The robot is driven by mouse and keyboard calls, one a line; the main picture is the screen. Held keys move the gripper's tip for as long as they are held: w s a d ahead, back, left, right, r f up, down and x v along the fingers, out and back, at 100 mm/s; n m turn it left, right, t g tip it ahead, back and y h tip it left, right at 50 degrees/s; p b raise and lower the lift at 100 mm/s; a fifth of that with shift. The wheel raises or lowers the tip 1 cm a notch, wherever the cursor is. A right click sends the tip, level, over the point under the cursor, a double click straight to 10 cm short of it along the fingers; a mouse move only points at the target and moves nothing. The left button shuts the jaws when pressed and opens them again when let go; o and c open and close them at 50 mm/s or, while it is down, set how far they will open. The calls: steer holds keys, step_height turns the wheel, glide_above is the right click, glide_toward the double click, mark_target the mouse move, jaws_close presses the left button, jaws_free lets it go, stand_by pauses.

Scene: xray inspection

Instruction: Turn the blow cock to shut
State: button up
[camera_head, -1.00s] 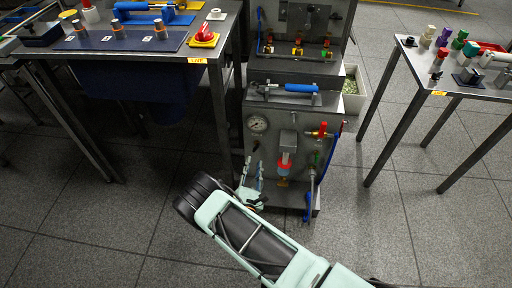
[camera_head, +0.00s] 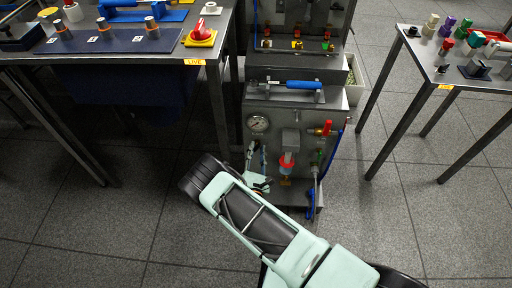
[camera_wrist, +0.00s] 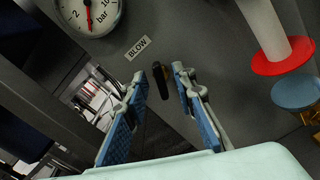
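The blow cock (camera_wrist: 160,80) has a small dark lever, below and right of the BLOW label (camera_wrist: 138,48) on the grey panel in the wrist view. The lever stands roughly upright in that picture, slightly tilted. My gripper (camera_wrist: 160,74) is open, its two blue-padded fingers on either side of the lever with visible gaps. I cannot tell how deep the lever lies between them. In the head view my gripper (camera_head: 258,160) is at the lower left of the panel, below the gauge, and the cock is hidden or too small to make out.
A pressure gauge (camera_wrist: 90,12) sits above left of the cock. A white column with a red flange (camera_wrist: 283,57) and a blue disc (camera_wrist: 296,93) stand to the right. A red-handled valve (camera_head: 325,128) and blue hose are further right. Tables (camera_head: 213,75) flank the panel.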

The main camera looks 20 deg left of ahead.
steer(key=shift+w, duration=0.15)
jaws_close()
steer(key=shift+m, duration=0.4)
steer(key=m+p, duration=0.1)
steer(key=m, duration=0.2)
steer(key=shift+p, duration=0.3)
steer(key=m+p, duration=0.2)
steer(key=m, duration=0.6)
steer(key=shift+f, duration=0.15)
steer(key=shift+m, duration=0.4)
